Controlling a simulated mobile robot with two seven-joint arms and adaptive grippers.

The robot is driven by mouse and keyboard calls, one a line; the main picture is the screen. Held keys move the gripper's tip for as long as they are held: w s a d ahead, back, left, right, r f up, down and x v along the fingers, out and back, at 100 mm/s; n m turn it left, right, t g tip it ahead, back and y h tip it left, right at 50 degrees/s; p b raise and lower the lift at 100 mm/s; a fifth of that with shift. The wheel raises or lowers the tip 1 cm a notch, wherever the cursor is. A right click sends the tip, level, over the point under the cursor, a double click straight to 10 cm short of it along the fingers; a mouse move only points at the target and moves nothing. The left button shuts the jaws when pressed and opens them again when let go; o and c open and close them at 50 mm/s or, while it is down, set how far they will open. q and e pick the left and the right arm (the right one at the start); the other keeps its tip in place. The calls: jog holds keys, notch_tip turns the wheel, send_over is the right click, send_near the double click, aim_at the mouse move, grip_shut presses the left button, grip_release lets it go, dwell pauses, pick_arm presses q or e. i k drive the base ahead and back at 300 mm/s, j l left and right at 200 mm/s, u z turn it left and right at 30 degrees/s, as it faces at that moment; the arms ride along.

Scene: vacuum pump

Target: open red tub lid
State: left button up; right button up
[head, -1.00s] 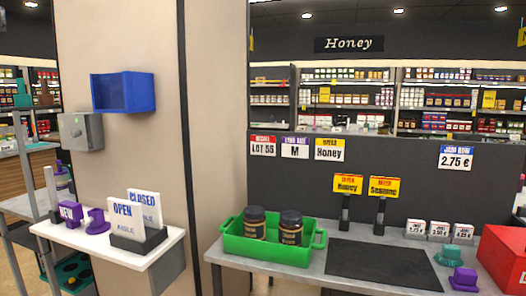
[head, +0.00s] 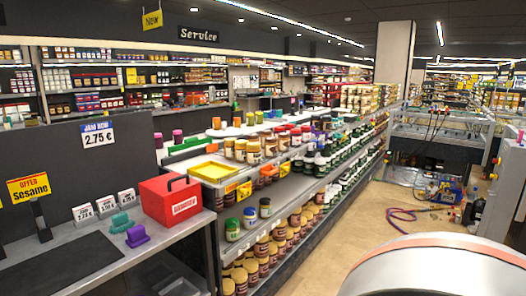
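A red tub (head: 170,203) stands on the grey counter at the left of the head view, near the counter's right end. Its red lid (head: 166,186) is on top, with an upright handle on it. A white label with red writing shows on the tub's front. Neither of my grippers shows in this view.
A teal piece (head: 122,222) and a purple piece (head: 137,236) sit left of the tub, by small price cards (head: 104,205). A dark mat (head: 62,268) lies at the counter's front. Shelves of jars (head: 262,240) run along the right. Beyond is open floor (head: 370,228) with a hose (head: 412,216).

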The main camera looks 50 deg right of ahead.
aim_at(170, 183)
jog(key=l, duration=0.75)
jog(key=l+z, duration=0.15)
jog(key=l, duration=1.35)
jog(key=l+z, duration=0.15)
jog(key=l, duration=0.6)
jog(key=i+l, duration=0.1)
jog(key=l, duration=0.65)
jog(key=l+z, duration=0.15)
jog(key=l, duration=0.55)
jog(key=i+l, duration=0.15)
jog(key=l, duration=0.6)
jog(key=u, duration=1.2)
